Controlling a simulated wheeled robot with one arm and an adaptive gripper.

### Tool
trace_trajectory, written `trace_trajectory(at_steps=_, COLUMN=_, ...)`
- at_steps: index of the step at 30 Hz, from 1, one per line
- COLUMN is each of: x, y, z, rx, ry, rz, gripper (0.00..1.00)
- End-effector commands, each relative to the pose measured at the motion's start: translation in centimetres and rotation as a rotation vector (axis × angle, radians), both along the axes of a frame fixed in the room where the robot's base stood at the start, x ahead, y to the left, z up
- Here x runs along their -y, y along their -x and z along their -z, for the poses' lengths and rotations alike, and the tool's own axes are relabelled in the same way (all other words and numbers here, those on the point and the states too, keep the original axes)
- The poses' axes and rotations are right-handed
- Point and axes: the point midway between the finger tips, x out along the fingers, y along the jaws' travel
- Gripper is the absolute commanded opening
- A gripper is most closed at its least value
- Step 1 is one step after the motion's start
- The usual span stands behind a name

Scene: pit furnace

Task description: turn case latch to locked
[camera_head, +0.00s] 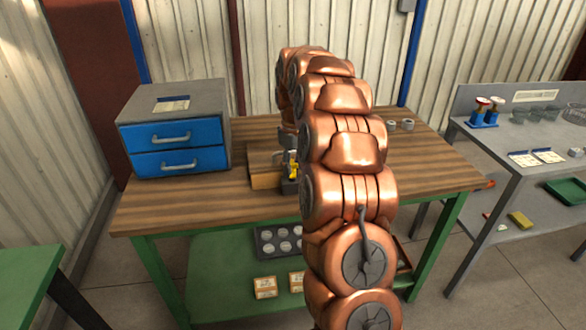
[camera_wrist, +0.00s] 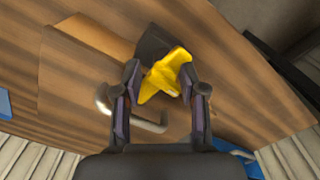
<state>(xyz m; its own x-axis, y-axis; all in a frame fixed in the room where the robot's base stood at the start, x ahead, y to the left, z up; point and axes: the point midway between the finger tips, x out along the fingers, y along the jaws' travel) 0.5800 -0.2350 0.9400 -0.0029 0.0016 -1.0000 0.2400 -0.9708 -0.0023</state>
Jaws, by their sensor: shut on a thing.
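A yellow latch (camera_wrist: 165,75) shows in the wrist view between the fingers of my gripper (camera_wrist: 162,82). The gripper is shut on the latch, with the dark finger pads on either side of it. The latch sits at a dark block by the edge of a wooden case (camera_wrist: 75,85), which has a metal handle (camera_wrist: 145,122). In the head view the yellow latch (camera_head: 292,165) and part of the wooden case (camera_head: 265,180) show just left of my copper arm. My arm hides the rest of the case and most of the gripper there.
The case stands on a wood-topped workbench (camera_head: 170,215) with green legs. A cabinet with two blue drawers (camera_head: 175,150) stands to its left. Small metal rings (camera_head: 407,125) lie at the back right. A grey table (camera_head: 500,150) with glassware stands further right.

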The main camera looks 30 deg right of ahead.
Motion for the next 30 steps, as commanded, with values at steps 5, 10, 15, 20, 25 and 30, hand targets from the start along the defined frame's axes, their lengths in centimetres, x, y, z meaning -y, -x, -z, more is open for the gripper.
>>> trace_trajectory(at_steps=5, x=0.44, y=-0.20, z=-0.08, rx=0.008, ry=0.010, rz=-0.085, gripper=0.07)
trace_trajectory(at_steps=10, x=0.44, y=-0.27, z=-0.15, rx=0.009, ry=0.011, rz=-0.134, gripper=0.07)
trace_trajectory(at_steps=15, x=0.43, y=-0.31, z=-0.20, rx=0.010, ry=0.010, rz=-0.154, gripper=0.08)
trace_trajectory(at_steps=20, x=0.42, y=-0.34, z=-0.24, rx=0.011, ry=0.011, rz=-0.158, gripper=0.08)
trace_trajectory(at_steps=25, x=0.40, y=-0.37, z=-0.28, rx=0.012, ry=0.011, rz=-0.158, gripper=0.08)
trace_trajectory(at_steps=30, x=0.33, y=-0.33, z=-0.26, rx=0.010, ry=0.010, rz=-0.158, gripper=0.55)
